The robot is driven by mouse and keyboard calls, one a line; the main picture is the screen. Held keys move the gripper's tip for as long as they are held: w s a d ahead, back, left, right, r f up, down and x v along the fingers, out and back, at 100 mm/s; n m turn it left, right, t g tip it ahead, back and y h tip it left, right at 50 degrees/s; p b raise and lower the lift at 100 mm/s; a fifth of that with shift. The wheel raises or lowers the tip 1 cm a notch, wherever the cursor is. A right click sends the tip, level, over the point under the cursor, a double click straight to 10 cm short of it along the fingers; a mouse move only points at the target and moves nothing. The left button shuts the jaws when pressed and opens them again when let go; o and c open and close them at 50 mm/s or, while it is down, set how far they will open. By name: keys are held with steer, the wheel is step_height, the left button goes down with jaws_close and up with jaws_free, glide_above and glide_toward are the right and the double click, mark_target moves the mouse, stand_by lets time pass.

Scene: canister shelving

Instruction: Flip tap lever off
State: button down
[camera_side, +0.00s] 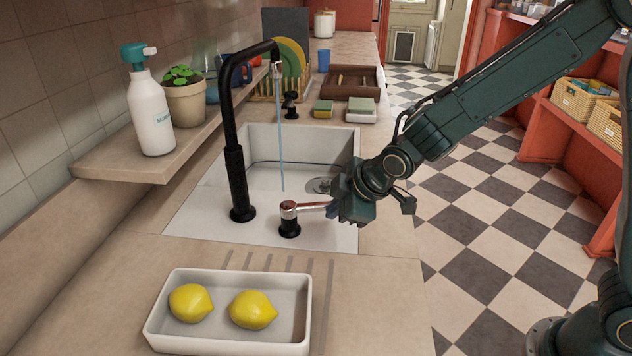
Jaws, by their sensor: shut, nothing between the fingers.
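The tap lever (312,206) has a reddish metal handle on a short black base (289,228), at the front rim of the sink. The handle points right, roughly level, toward my gripper. The black tap spout (233,150) arches over the white sink (300,148). A thin stream of water (281,140) falls from it into the basin. My gripper (336,211) is at the handle's right end, shut and with nothing held. Its fingertips are small and partly hidden, so I cannot tell whether they touch the handle.
A white tray with two lemons (157,323) stands in front of the sink. A soap bottle (150,110) and a potted plant (186,102) stand on the left ledge. Sponges (361,105), a wooden tray (351,69) and a dish rack (268,88) are behind the sink.

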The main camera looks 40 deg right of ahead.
steer(key=shift+w+d+n+y, duration=0.3)
steer(key=shift+w+d+n, duration=0.1)
steer(key=shift+n, duration=0.1)
stand_by(0.4)
steer(key=shift+w+d+n+g+y, duration=0.3)
steer(key=shift+w+d+n+y, duration=0.3)
steer(key=shift+n, duration=0.3)
steer(key=w+n, duration=0.1)
steer(key=w+d+n+y, duration=0.1)
steer(key=n, duration=0.1)
steer(key=shift+d+g+y, duration=0.1)
steer(key=shift+g+y, duration=0.2)
steer(key=shift+g, duration=0.1)
steer(key=w+n, duration=0.1)
steer(key=w+n+g+y, duration=0.1)
steer(key=shift+d+n, duration=0.25)
steer(key=shift+n, duration=0.05)
steer(key=w+n+g+y, duration=0.1)
steer(key=w+n, duration=0.1)
steer(key=shift+w+n+g, duration=0.1)
steer(key=shift+n+g, duration=0.2)
steer(key=shift+w+a, duration=0.1)
steer(key=shift+w, duration=0.55)
